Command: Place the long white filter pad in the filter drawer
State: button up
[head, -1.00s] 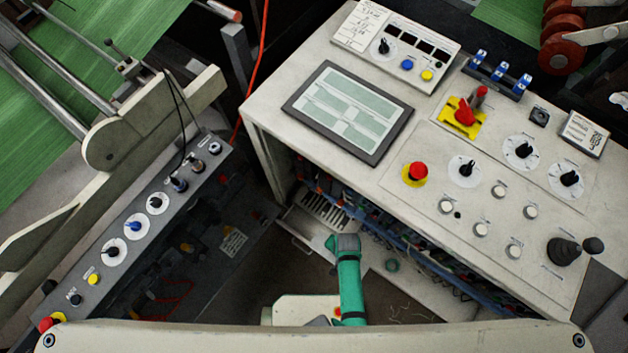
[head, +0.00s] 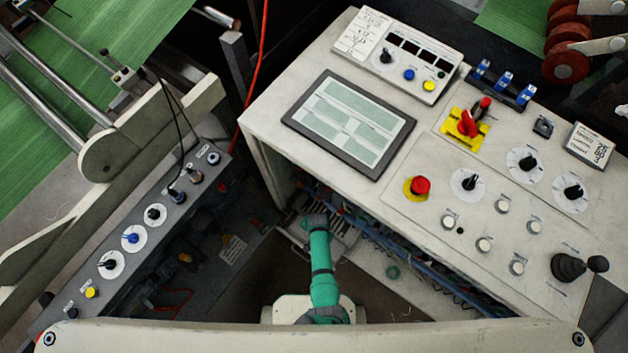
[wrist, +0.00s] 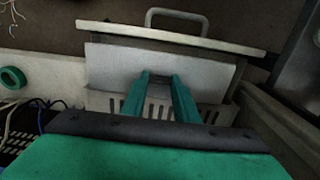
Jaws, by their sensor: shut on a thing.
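The long white filter pad (wrist: 115,68) shows in the wrist view as a pale flat panel behind the drawer's front edge. My gripper (wrist: 159,76) has its two green fingers on the pad's middle and is shut on it. The filter drawer (wrist: 250,48) is pulled out, with its handle at the top of the wrist view and a slotted grey floor on the near side of the pad. The pad lies over or within the drawer; I cannot tell whether it touches the floor. In the head view my arm covers much of the drawer (head: 292,246), and the pad is not clear.
The control cabinet (head: 300,170) overhangs the drawer on the right, with cables (head: 400,255) along its open underside. A darker control panel (head: 140,240) stands to the left. A green ring (wrist: 12,79) lies beside the drawer.

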jog(key=shift+w+a+f, duration=0.25)
jog(key=shift+f, duration=0.2)
jog(key=shift+w+a+f, duration=0.2)
jog(key=shift+f, duration=0.2)
jog(key=shift+w+a+f, duration=0.15)
jog(key=shift+a+f, duration=0.1)
jog(key=shift+f, duration=1.5)
jog(key=shift+f, duration=0.1)
jog(key=o, duration=1.1)
jog(key=shift+d, duration=0.1)
